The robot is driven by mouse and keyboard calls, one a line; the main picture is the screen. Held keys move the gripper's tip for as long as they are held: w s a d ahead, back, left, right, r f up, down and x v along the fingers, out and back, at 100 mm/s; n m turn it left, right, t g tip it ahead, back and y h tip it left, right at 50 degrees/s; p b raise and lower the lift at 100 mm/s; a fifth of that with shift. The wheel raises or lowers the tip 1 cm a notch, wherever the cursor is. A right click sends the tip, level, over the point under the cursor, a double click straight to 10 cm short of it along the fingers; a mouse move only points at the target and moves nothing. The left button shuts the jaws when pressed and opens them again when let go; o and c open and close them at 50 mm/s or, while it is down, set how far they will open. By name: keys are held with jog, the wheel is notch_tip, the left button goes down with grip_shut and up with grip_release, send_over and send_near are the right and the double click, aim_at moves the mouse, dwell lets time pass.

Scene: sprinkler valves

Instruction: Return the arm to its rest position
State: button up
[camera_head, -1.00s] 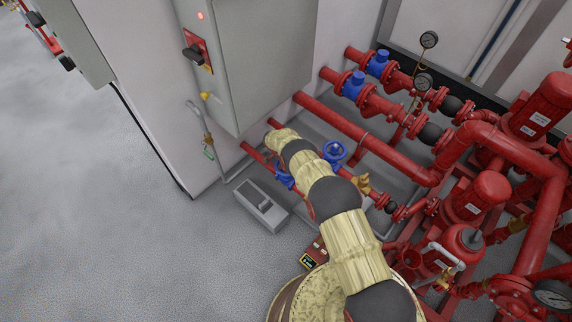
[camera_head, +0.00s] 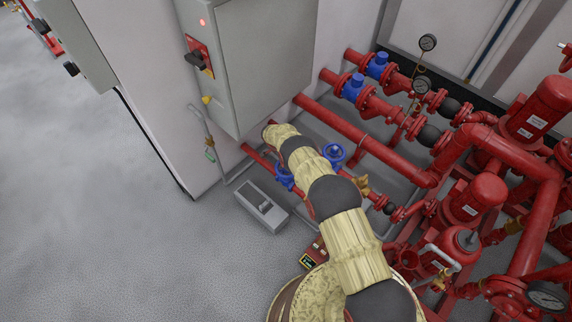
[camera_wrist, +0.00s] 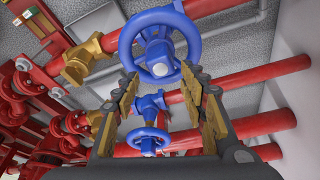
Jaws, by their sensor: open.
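My arm (camera_head: 362,247) reaches from the lower middle of the head view toward the pipes under the grey cabinet. My gripper (camera_wrist: 165,92) shows in the wrist view with its two jaws apart and nothing held between them. A large blue valve wheel (camera_wrist: 160,42) lies beyond the fingertips, at the top of the wrist view. A smaller blue valve wheel (camera_wrist: 148,141) appears between the jaws, farther off. In the head view two blue valve wheels, one to the right (camera_head: 333,155) and one to the left (camera_head: 284,178), sit beside my arm. The gripper itself is hidden in the head view.
The grey control cabinet (camera_head: 255,60) with a red and yellow switch (camera_head: 200,57) stands close above the arm's end. Red pipes and pumps (camera_head: 478,195) crowd the right. A grey box (camera_head: 262,206) lies on the floor. Open floor (camera_head: 90,220) is at the left.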

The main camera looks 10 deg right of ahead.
notch_tip(320, 180, up, 2)
jog(key=shift+r+p, duration=0.15)
jog(key=shift+p, duration=0.2)
